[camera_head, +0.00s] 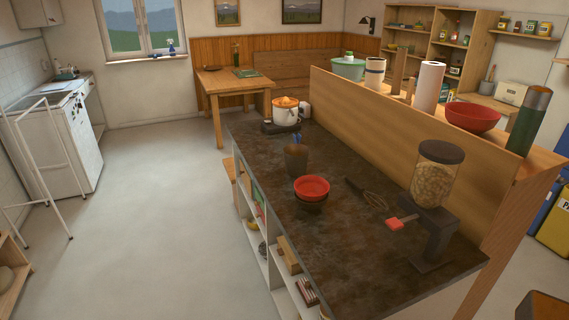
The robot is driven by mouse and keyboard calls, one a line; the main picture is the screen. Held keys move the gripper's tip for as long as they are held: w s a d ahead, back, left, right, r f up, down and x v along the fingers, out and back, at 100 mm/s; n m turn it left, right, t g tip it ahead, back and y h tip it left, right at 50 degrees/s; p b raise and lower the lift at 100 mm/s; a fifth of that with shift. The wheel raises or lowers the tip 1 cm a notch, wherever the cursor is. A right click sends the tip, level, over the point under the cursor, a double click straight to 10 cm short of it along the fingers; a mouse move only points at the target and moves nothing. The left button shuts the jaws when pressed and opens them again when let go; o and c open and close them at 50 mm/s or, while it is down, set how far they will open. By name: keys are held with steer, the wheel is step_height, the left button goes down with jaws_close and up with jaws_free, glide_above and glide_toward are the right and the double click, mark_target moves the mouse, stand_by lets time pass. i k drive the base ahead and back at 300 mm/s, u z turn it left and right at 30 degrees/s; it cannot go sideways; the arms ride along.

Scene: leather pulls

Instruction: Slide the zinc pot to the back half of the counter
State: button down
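A dark brownish-grey pot-like container (296,160) stands on the dark stone counter (335,245), near its left long edge and about halfway along. It is small in the picture, and I cannot tell for sure that it is the zinc pot. Something blue shows at its top. A white pot with orange contents (286,114) sits on a dark base at the far end of the counter. My gripper is not in view.
A red bowl (312,187) stacked on a dark one, a whisk (366,193) and a dispenser (436,180) with a red part stand nearer on the counter. A wooden raised back panel (400,135) borders the right side. The floor (150,230) left of the counter is clear.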

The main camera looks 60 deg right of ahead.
mark_target(296, 161)
steer(key=u, duration=0.05)
steer(key=i, duration=1)
steer(key=z, duration=0.05)
